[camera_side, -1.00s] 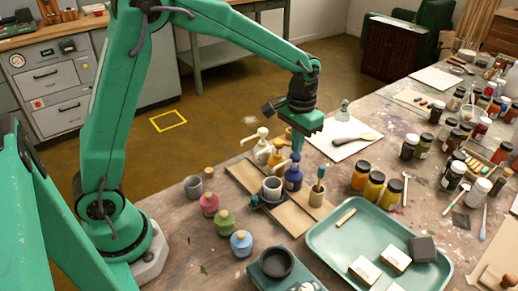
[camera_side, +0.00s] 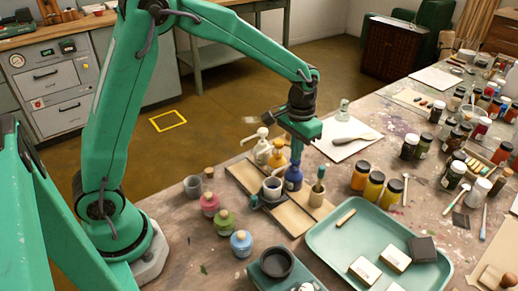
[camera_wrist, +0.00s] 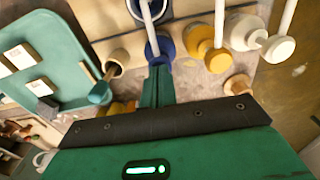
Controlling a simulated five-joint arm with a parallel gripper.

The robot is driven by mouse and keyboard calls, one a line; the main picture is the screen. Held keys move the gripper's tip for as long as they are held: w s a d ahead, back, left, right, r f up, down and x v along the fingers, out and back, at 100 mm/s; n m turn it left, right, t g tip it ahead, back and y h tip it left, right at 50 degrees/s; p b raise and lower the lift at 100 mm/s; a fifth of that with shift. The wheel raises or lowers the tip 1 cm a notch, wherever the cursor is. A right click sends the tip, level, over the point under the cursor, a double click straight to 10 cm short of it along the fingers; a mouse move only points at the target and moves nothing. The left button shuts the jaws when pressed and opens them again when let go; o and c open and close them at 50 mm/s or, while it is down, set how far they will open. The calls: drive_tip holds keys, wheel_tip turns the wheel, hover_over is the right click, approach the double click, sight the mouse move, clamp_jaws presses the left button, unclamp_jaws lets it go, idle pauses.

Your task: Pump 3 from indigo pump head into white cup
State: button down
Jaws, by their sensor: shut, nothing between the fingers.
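The indigo pump bottle (camera_side: 293,180) stands upright on the board, right of the yellow and white pump bottles. My gripper (camera_side: 296,156) is shut and empty, pointing down, with its fingertips at the top of the indigo pump. The fingers hide much of the pump head in the side view. In the wrist view the blue pump head (camera_wrist: 161,47) lies just beyond my fingertips (camera_wrist: 158,72); whether they touch is unclear. The pale cup (camera_side: 272,186), greyish white, stands in front and left of the indigo bottle. Its inside is not clear.
A yellow pump (camera_side: 277,152) and a white pump (camera_side: 262,148) stand close behind-left. A small pot (camera_side: 317,196) with a teal-handled tool stands close right. A green tray (camera_side: 335,250) lies front right. Pink (camera_side: 209,205), green (camera_side: 225,223) and blue (camera_side: 241,244) bottles stand left.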

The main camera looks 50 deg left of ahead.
drive_tip(key=shift+r, duration=1.45)
drive_tip(key=shift+r, duration=0.1)
wheel_tip(320, 180, up, 6)
drive_tip(key=shift+f, duration=0.1)
idle(0.9)
